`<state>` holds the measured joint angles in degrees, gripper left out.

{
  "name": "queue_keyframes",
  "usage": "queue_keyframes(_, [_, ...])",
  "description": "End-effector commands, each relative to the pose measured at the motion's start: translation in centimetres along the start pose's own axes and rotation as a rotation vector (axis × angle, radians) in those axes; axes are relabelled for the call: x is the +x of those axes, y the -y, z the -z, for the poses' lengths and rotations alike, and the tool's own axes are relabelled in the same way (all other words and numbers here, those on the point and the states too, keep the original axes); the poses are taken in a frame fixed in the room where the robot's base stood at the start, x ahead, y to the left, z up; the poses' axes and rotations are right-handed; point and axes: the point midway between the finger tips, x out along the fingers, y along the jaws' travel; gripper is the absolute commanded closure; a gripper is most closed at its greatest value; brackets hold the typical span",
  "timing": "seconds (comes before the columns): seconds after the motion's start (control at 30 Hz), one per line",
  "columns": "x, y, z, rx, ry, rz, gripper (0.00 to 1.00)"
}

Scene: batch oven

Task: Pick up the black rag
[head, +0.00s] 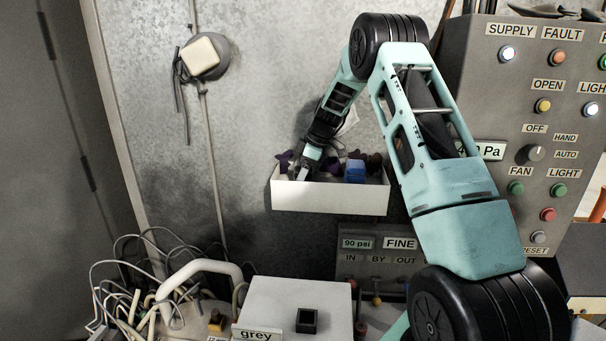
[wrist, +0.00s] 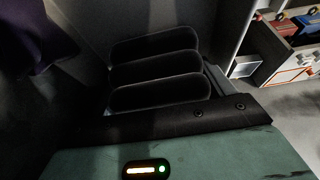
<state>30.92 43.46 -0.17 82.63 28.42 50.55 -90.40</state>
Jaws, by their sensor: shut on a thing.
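My gripper (head: 305,170) reaches down into a white open bin (head: 330,197) on the metal wall in the head view. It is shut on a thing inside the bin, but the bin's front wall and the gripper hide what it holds. Dark purple cloth (head: 284,158) lies at the bin's left end, beside the gripper. Dark purple cloth (wrist: 32,38) also fills the upper left corner of the wrist view. I cannot clearly tell a black rag apart from the other dark cloth in the bin.
A blue thing (head: 355,171) sits in the bin right of my gripper, with more dark cloth (head: 374,162) beyond it. A control panel (head: 530,120) with buttons stands at the right. Loose cables (head: 135,290) and a white box (head: 285,300) are below. Open drawers (wrist: 285,55) show in the wrist view.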

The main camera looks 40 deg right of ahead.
Motion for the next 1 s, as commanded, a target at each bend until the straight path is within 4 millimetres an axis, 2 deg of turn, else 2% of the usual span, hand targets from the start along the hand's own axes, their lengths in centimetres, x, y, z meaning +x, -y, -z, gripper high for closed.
queue_keyframes(0.27, [-0.4, 0.3, 0.1, -0.002, 0.000, -0.003, 0.41])
queue_keyframes(0.67, [-6.5, 0.3, 2.7, -0.003, -0.001, -0.005, 0.41])
queue_keyframes(1.0, [-6.1, 6.4, 2.5, -0.002, -0.001, -0.002, 0.41])
